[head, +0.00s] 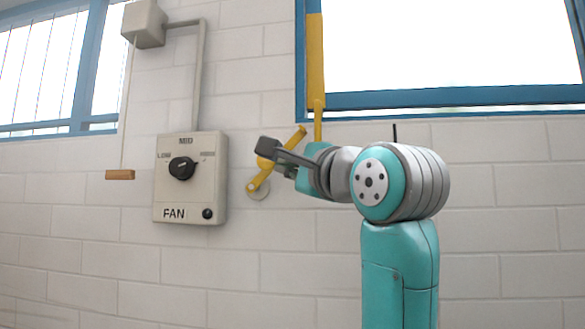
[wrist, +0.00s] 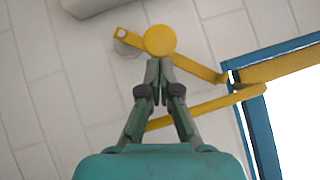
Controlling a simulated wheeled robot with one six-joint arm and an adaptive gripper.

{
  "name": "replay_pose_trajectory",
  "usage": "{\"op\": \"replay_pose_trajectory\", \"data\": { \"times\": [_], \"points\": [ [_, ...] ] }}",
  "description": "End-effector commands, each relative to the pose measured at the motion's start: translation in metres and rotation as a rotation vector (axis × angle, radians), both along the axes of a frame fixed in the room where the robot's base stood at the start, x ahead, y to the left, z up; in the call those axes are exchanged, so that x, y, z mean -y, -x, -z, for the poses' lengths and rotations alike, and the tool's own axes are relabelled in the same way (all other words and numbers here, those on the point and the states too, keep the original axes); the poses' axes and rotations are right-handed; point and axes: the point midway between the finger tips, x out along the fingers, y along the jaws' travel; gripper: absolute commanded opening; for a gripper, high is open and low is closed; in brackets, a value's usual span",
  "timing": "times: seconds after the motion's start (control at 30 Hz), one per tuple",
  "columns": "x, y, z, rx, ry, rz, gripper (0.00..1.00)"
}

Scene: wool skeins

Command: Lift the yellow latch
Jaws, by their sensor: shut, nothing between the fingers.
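The yellow latch (head: 298,138) is a slanted lever on the wall below the window, with its upper end to the right and its lower end on a pale round mount. In the wrist view the latch (wrist: 160,40) shows a round yellow hub with an arm to each side. My gripper (head: 268,148) is in front of the latch and hides part of it. In the wrist view my gripper (wrist: 160,66) is shut and empty, its fingertips just below the hub in the picture. I cannot tell whether they touch it.
A yellow bar (head: 315,60) runs down the left side of the blue window frame (head: 450,97). A FAN control box (head: 190,205) with a black knob is on the wall to the left. A cord with a wooden handle (head: 120,175) hangs beside it.

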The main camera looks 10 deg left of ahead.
Motion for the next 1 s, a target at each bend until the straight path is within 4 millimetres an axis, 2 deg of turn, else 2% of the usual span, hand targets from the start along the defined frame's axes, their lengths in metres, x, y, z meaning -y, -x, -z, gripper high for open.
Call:
{"op": "replay_pose_trajectory", "data": {
  "times": [0.17,0.5,0.7,1.0],
  "points": [
    [0.0,0.0,-0.002,0.0,0.011,0.0,0.0],
    [-0.011,0.0,-0.021,-0.007,0.218,-0.002,0.0],
    [-0.021,0.0,-0.033,-0.007,0.22,-0.001,0.0],
    [-0.021,-0.001,-0.032,-0.008,0.22,0.0,0.0]
  ]
}}
